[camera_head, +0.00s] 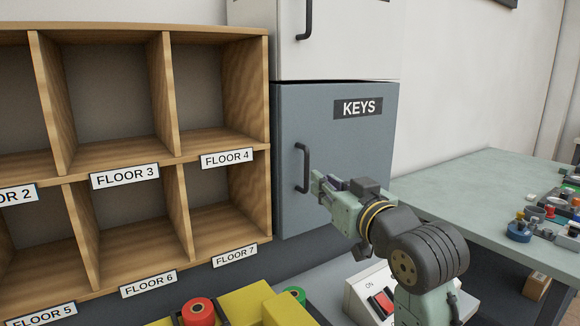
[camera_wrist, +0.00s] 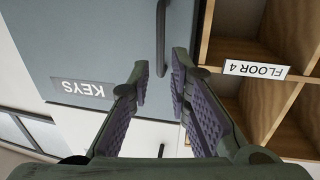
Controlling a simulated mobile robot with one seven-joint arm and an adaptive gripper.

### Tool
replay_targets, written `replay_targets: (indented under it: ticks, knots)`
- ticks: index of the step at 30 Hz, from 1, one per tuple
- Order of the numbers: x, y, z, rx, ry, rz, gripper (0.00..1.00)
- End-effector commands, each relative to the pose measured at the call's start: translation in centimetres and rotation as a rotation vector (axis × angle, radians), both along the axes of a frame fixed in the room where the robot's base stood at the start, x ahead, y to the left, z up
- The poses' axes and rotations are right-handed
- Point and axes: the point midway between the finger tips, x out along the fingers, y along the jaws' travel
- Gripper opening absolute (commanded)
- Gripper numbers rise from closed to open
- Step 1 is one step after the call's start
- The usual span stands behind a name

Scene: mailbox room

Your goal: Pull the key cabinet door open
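The grey-blue key cabinet door (camera_head: 345,140) bears a KEYS label (camera_head: 358,108) and looks shut. Its dark vertical handle (camera_head: 306,168) is on the left side of the door. My gripper (camera_head: 318,186) is in front of the door, close to the handle's right side. In the wrist view, which is turned upside down, the two fingers stand apart with purple pads, and the gap (camera_wrist: 160,68) lines up with one end of the handle (camera_wrist: 161,35). The handle seems to lie just beyond or between the fingertips; I cannot tell whether they touch it.
A wooden pigeonhole shelf (camera_head: 170,150) stands directly left of the door. A white cabinet (camera_head: 350,45) with its own handle is above. Below are a red button (camera_head: 198,311) and a switch box (camera_head: 365,295). A green table (camera_head: 470,180) with small parts is at right.

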Motion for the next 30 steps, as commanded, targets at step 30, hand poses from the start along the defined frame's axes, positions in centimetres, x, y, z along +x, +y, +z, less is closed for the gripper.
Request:
replay_targets:
  ticks: [30]
  knots:
    - [8.5,4.0,0.0,-0.001,-0.002,0.001,0.11]
